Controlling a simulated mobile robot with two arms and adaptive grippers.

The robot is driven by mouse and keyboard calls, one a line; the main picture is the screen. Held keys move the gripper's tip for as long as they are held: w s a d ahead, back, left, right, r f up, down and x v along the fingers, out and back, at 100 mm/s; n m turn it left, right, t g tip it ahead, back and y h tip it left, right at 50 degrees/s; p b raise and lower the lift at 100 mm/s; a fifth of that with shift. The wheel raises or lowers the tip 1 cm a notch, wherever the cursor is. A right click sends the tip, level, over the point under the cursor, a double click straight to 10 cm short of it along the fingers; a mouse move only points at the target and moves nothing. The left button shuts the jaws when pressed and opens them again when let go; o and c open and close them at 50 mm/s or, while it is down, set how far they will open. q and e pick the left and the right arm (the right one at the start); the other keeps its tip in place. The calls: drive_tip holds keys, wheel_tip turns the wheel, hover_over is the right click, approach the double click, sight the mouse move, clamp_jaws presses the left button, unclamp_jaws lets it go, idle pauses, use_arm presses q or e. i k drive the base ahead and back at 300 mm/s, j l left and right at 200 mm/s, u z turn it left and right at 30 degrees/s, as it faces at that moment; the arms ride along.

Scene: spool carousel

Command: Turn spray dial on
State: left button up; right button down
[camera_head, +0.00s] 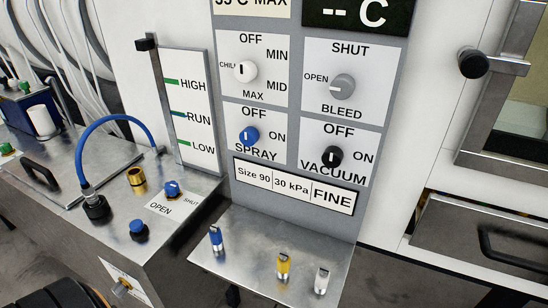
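The spray dial (249,136) is a round blue knob with a pale pointer mark, on the grey control panel (222,120). Its label plate reads OFF above, ON to the right and SPRAY below. The pointer mark looks roughly upright, toward OFF. A black vacuum dial (331,156) sits to its right, and a white chill dial (245,71) and a grey bleed dial (342,87) sit above. Neither of my grippers is in view.
A metal shelf (255,264) with blue, yellow and white small items juts out below the panel. At left, a metal bench carries a blue hose (108,120) and a blue open/shut valve (172,188). A black knob (473,63) sticks out at right.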

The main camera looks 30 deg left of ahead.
sight(250, 135)
drive_tip(key=j+u, duration=0.15)
drive_tip(key=u, duration=0.65)
drive_tip(key=i, duration=0.05)
